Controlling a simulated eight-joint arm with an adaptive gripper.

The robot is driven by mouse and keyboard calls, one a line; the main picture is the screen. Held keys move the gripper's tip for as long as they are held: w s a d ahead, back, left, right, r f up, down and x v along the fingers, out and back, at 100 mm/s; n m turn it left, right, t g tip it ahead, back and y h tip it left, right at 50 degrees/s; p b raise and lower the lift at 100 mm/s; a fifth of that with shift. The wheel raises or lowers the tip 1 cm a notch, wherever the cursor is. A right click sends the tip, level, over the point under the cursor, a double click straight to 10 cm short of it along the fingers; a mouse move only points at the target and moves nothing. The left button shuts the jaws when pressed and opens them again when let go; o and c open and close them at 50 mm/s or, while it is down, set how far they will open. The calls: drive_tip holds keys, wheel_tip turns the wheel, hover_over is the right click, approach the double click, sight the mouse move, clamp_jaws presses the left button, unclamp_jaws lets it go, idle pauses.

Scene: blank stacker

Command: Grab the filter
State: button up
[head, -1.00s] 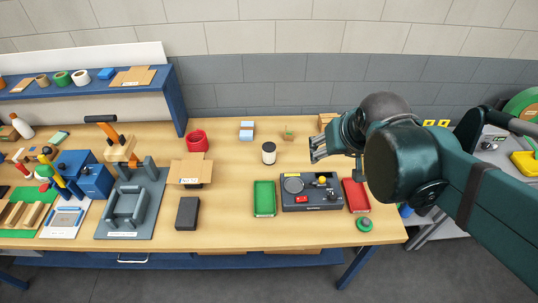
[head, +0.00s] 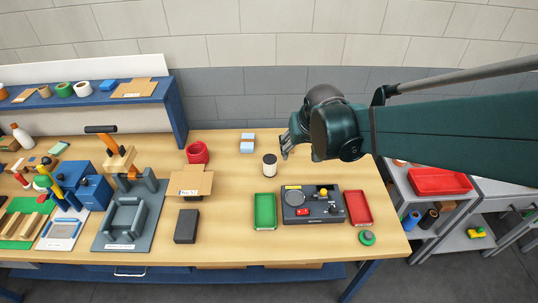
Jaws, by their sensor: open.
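A white cylinder with a dark cap (head: 270,166), which looks like the filter, stands upright near the middle of the wooden bench. My gripper (head: 285,148) is open and empty. It hangs just right of and slightly behind the cylinder in the picture, with its fingers pointing left. I see no contact between them. The height of the fingers above the bench is hard to judge. My wrist and arm hide the back right part of the bench.
In front are a green tray (head: 264,211), a dark device (head: 312,205) and a red tray (head: 358,208). Bare wood surrounds the cylinder.

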sight(270, 161)
drive_tip(key=shift+n+g, duration=0.3)
drive_tip(key=shift+g, duration=0.2)
drive_tip(key=w+a+f, duration=0.3)
drive_tip(key=f, duration=0.1)
drive_tip(key=w+a+f, duration=0.3)
drive_tip(key=w+f, duration=0.1)
drive_tip(key=f, duration=0.1)
drive_tip(key=w+a+f+b, duration=0.1)
drive_tip(key=w+a+f, duration=0.2)
drive_tip(key=f, duration=0.2)
drive_tip(key=shift+w+f, duration=0.25)
drive_tip(key=shift+w, duration=0.05)
drive_tip(key=shift+f, duration=0.1)
drive_tip(key=shift+x, duration=1.25)
drive_tip(key=shift+b+x, duration=0.3)
drive_tip(key=shift+x, duration=2.25)
drive_tip(key=c, duration=1)
